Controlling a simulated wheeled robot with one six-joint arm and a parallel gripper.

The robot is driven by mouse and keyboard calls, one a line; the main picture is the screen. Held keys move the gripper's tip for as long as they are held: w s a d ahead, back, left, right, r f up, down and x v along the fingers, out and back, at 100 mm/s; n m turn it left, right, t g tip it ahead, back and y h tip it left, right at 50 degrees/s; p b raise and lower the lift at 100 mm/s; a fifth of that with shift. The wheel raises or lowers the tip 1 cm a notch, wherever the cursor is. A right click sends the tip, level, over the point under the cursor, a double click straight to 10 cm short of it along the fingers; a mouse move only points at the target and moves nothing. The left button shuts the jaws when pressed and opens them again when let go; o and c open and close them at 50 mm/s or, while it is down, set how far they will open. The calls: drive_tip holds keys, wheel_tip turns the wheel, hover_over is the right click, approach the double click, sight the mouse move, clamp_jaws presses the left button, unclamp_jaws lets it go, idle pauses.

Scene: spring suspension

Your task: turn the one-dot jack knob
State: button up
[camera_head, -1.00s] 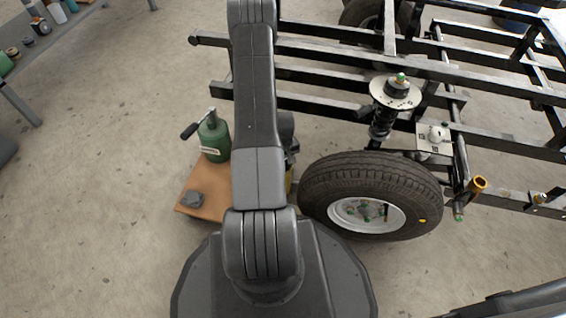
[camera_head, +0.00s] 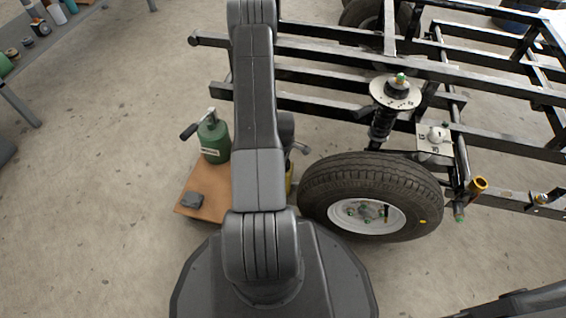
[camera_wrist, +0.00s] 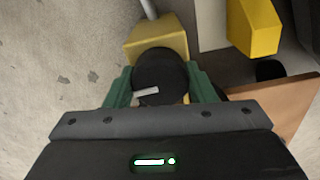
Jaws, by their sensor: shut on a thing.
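In the wrist view a round black knob (camera_wrist: 160,72) with one pale bar mark on its face sits against a yellow block (camera_wrist: 157,38). My gripper (camera_wrist: 160,85) has its two green fingers on either side of the knob and is shut on it. I see no dot on the knob, so I cannot tell if it is the one-dot knob. In the head view my arm hides the gripper and knob. A sliver of yellow (camera_head: 289,180) shows between my arm and the tyre.
A second yellow block (camera_wrist: 253,28) stands right of the knob. A tyre (camera_head: 370,180) and black frame (camera_head: 330,77) lie to the right.

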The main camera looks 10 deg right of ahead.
idle(0.4)
drive_tip(key=o, duration=1)
wheel_tip(320, 180, up, 14)
drive_tip(key=p, duration=0.5)
drive_tip(key=shift+f, duration=0.1)
